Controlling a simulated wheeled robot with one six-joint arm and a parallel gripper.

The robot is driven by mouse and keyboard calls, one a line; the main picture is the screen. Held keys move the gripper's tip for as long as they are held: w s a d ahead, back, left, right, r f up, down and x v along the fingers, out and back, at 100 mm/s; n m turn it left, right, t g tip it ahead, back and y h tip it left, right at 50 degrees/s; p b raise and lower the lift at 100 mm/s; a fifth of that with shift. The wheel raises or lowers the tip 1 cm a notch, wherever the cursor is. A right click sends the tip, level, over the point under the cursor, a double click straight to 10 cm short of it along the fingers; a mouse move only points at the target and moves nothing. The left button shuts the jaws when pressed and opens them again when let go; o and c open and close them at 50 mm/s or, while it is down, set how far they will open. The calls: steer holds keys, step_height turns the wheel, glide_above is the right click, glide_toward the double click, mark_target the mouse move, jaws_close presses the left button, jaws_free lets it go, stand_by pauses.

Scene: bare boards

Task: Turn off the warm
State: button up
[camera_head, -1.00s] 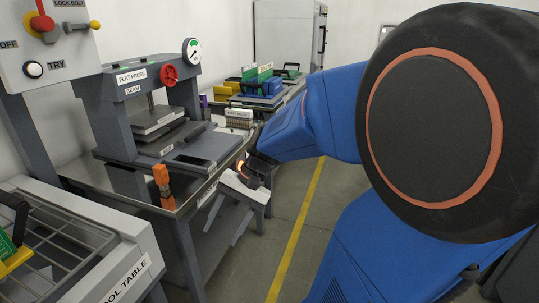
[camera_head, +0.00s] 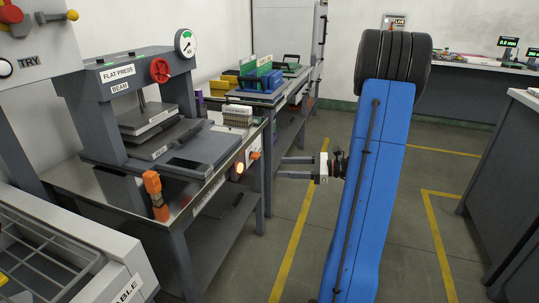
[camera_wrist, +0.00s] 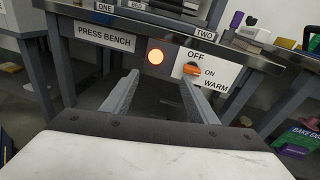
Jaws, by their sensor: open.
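The warm switch is an orange knob (camera_wrist: 193,69) on a white plate marked OFF, ON and WARM, on the front of the press bench. The knob lies roughly sideways, toward ON. A round lamp (camera_wrist: 155,57) left of it glows orange. In the head view the knob (camera_head: 254,155) and lit lamp (camera_head: 239,169) show on the bench's right end. My gripper (camera_head: 281,167) is open and empty, pointing left at the bench, apart from the knob. In the wrist view the lamp appears between my fingers (camera_wrist: 158,78), and the knob appears by the right fingertip.
The press bench (camera_head: 88,190) carries a flat press (camera_head: 117,73) and an orange-handled thing (camera_head: 154,190). A tool table (camera_head: 125,270) stands front left. Another bench with bins (camera_head: 262,80) stands behind. Open floor with yellow lines (camera_head: 295,235) lies to the right.

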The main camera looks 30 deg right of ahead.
mark_target(259, 156)
steer(key=d+f+m+t+h, duration=0.1)
steer(key=d+m+t, duration=0.2)
steer(key=d, duration=0.5)
steer(key=x, duration=1.1)
steer(key=f+x, duration=0.1)
steer(key=x, duration=0.5)
steer(key=shift+w+a, duration=0.25)
steer(key=shift+a, duration=0.1)
steer(key=c, duration=1.1)
